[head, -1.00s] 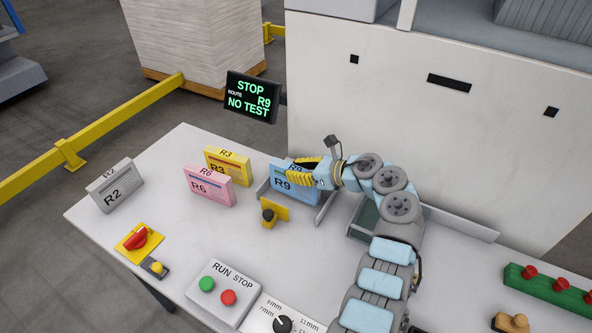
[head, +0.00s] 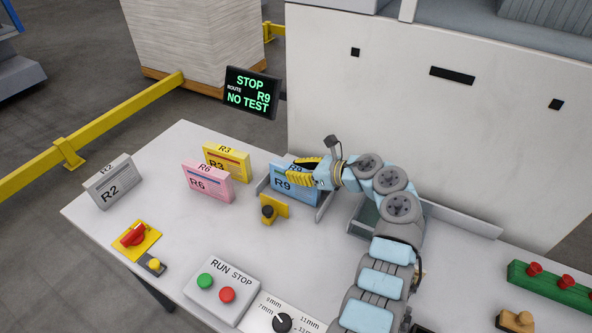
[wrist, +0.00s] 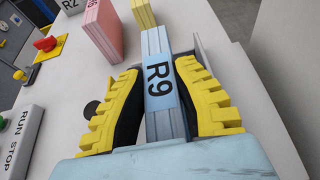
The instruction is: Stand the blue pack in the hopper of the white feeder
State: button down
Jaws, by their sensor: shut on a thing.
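The blue pack (head: 282,182), marked R9, stands upright on the table between two low grey plates, which look like the hopper (head: 325,206). My gripper (head: 292,170) is shut on the pack, reaching in from the right. In the wrist view the two yellow fingers (wrist: 158,68) press on both sides of the blue pack (wrist: 160,88), with its R9 label facing the camera. Whether the pack's bottom edge touches the table is hidden.
Pink R6 (head: 207,184), yellow R3 (head: 228,162) and grey R2 (head: 113,182) packs stand to the left. A yellow block with a dark knob (head: 268,211) sits just in front. The RUN STOP box (head: 220,290) is nearer. A display (head: 250,92) reads STOP, R9, NO TEST.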

jog(key=shift+f+b, duration=0.35)
jog(key=shift+b, duration=0.05)
jog(key=c, duration=0.9)
grip_release()
